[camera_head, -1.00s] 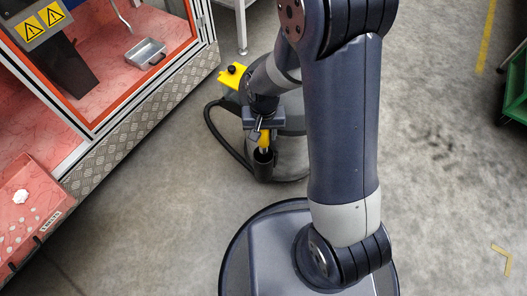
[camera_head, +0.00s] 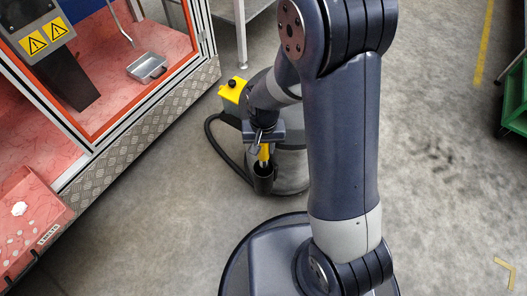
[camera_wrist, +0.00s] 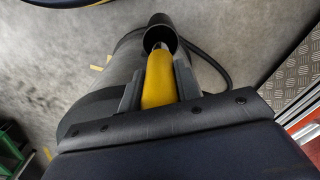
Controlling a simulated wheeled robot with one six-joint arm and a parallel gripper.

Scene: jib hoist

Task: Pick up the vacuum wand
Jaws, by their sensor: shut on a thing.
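The vacuum wand has a yellow grip (camera_wrist: 158,82), which shows between the two fingers of my gripper (camera_wrist: 159,85) in the wrist view. The fingers are shut on it from both sides. In the head view the yellow grip (camera_head: 264,153) shows just below my gripper (camera_head: 264,140). The wand's lower end stands in a dark cup-like holder (camera_head: 264,180) on the side of the grey vacuum (camera_head: 292,170). In the wrist view the dark round holder (camera_wrist: 160,32) lies at the far end of the wand. My arm hides part of the vacuum.
The vacuum has a yellow top part (camera_head: 233,92) and a black hose (camera_head: 212,145) curving on its left. A green crate (camera_head: 516,105) is at the right. Floor between is clear.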

